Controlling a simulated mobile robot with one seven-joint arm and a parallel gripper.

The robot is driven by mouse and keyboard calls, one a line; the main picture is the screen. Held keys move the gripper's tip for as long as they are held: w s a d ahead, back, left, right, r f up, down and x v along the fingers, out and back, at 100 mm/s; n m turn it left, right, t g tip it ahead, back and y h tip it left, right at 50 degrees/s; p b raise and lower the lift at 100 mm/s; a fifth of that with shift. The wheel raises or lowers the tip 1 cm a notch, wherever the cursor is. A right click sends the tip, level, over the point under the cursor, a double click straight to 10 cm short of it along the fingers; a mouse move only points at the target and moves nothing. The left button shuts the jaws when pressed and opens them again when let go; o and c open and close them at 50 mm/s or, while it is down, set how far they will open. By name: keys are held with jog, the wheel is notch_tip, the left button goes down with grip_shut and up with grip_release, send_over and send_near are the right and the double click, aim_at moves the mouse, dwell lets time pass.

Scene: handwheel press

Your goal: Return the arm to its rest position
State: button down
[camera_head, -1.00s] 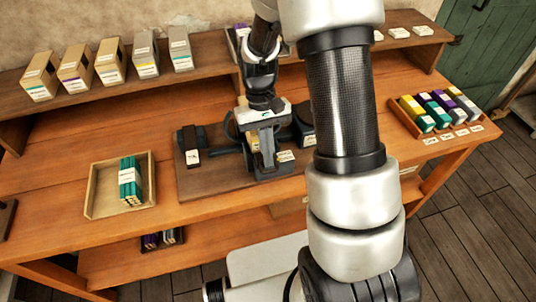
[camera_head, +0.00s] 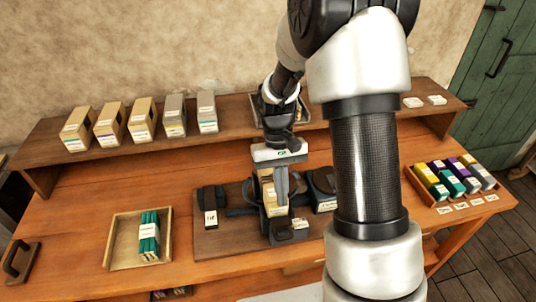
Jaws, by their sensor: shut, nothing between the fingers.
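My arm comes down from the top right of the head view and covers part of the bench. My gripper (camera_head: 282,204) points down at the press in the middle of the bench. Its fingers look closed, with nothing seen between them. The press (camera_head: 274,226) is dark and stands on a brown base board (camera_head: 225,238). A tan block (camera_head: 268,194) shows behind the fingers. The gripper hides part of the press, so I cannot tell whether they touch.
A wooden tray (camera_head: 112,242) with green books (camera_head: 149,236) is at left. Several boxes (camera_head: 142,120) line the back shelf. A rack of coloured blocks (camera_head: 448,180) is at right, past my arm.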

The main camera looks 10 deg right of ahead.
jog(key=s+r+t, duration=0.4)
jog(key=s+r, duration=0.2)
jog(key=r, duration=0.5)
jog(key=s+r+t, duration=0.5)
jog(key=s+r, duration=0.2)
jog(key=r, duration=0.5)
jog(key=shift+s+r, duration=0.15)
jog(key=shift+s, duration=0.05)
